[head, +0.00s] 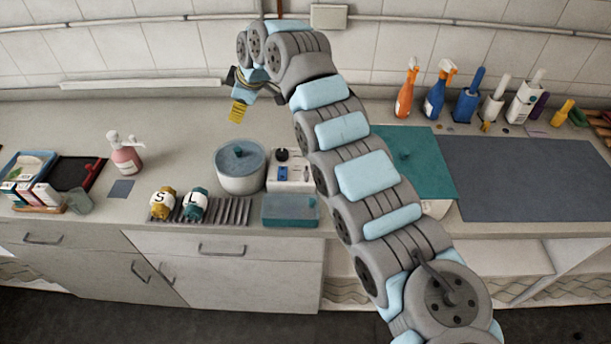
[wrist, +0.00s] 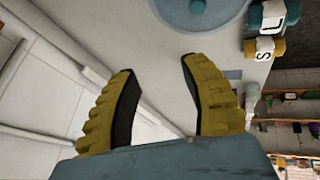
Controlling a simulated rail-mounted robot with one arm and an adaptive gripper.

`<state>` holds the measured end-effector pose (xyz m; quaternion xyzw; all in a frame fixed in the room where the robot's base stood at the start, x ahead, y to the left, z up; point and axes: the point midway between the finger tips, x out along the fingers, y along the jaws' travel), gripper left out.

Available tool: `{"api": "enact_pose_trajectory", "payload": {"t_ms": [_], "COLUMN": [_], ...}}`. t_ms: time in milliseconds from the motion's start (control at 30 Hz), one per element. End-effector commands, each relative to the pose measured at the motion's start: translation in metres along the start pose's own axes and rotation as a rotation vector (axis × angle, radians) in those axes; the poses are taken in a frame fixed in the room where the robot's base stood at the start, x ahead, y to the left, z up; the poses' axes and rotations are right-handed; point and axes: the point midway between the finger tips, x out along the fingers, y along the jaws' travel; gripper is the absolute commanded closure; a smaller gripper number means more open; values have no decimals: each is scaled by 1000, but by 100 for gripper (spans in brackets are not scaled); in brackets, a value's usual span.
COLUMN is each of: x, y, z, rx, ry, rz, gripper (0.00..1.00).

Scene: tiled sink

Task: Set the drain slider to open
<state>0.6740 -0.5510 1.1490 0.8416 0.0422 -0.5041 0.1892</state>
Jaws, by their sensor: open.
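A white control box (head: 291,184) stands right of the round basin (head: 240,181) in the head view. It carries a black knob (head: 282,154) and small blue parts (head: 284,173); one may be the drain slider, but its setting is too small to tell. My gripper (head: 239,109) hangs above the back of the counter, behind the basin and apart from the box. In the wrist view, its yellow ribbed fingers (wrist: 158,65) are spread with nothing between them. The basin also shows in the wrist view (wrist: 194,22), cut off at the top edge. The box is not clear there.
Jars marked S (head: 162,203) and L (head: 195,204) stand on a ribbed rack at the front. A teal tray (head: 290,211) lies before the box. A pink pump bottle (head: 126,157) stands left. Spray bottles (head: 438,92) line the back right. Counter between pump bottle and basin is mostly clear.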

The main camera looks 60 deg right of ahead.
Motion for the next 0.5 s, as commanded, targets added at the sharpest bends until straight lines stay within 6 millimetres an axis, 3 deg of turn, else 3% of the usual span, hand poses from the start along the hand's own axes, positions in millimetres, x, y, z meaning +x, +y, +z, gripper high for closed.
{"api": "enact_pose_trajectory", "payload": {"t_ms": [100,300,500], "x": [-32,-81,-109], "y": [-8,-31,-46], "z": [47,114,148], "rx": [-36,-71,-76], "ry": [-131,-323,-416], "rz": [-75,-213,-293], "gripper": [54,54,54]}}
